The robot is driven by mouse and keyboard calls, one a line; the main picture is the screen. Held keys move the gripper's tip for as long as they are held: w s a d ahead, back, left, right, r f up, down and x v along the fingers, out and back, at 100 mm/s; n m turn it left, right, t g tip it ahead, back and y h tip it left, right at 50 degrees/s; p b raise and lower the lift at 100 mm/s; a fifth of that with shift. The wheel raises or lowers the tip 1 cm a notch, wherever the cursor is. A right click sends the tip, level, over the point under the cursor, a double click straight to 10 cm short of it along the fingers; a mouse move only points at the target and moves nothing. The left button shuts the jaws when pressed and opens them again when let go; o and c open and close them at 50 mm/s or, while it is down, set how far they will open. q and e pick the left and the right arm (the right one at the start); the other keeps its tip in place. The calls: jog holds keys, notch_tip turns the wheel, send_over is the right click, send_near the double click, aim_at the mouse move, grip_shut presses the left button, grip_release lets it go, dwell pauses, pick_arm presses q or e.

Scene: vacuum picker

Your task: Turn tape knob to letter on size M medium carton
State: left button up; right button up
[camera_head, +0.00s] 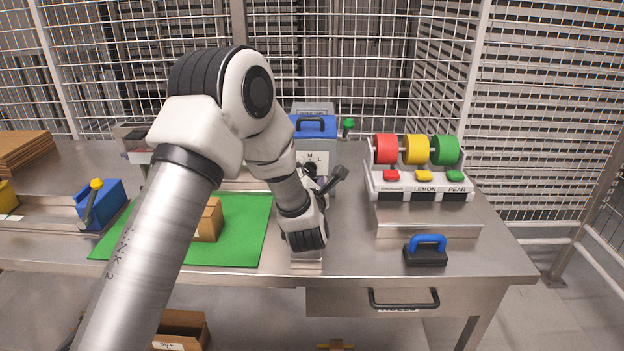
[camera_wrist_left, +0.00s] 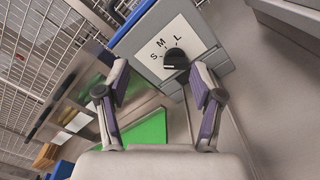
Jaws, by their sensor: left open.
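The grey tape machine (camera_head: 318,131) with a blue top stands at the back middle of the table. Its white dial plate (camera_wrist_left: 164,48) shows the letters S, M and L around a black knob (camera_wrist_left: 176,60). I cannot tell for sure which letter the knob points to. My left gripper (camera_wrist_left: 162,80) is open in front of the dial, its fingers on either side of the knob and apart from it. In the head view the left gripper (camera_head: 325,181) partly hides the dial. A brown carton (camera_head: 209,221) sits on the green mat (camera_head: 240,245), partly behind my arm; its size marking is not readable.
Red, yellow and green tape rolls (camera_head: 416,149) stand on a white rack at the right. A black block with a blue handle (camera_head: 427,250) lies near the front edge. A blue tool with a yellow knob (camera_head: 98,203) is at the left. Wire fencing closes the back.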

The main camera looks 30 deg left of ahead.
pick_arm(q)
jog(key=b, duration=0.3)
send_near(311, 172)
jog(key=shift+x, duration=1.2)
jog(key=p+x, duration=0.2)
jog(key=x, duration=0.5)
jog(key=shift+w+a, duration=0.15)
jog(key=shift+w, duration=0.15)
jog(key=shift+s+r, duration=0.1)
pick_arm(e)
notch_tip(311, 172, down, 2)
jog(key=shift+a+f, duration=0.1)
pick_arm(q)
jog(key=c, duration=1.2)
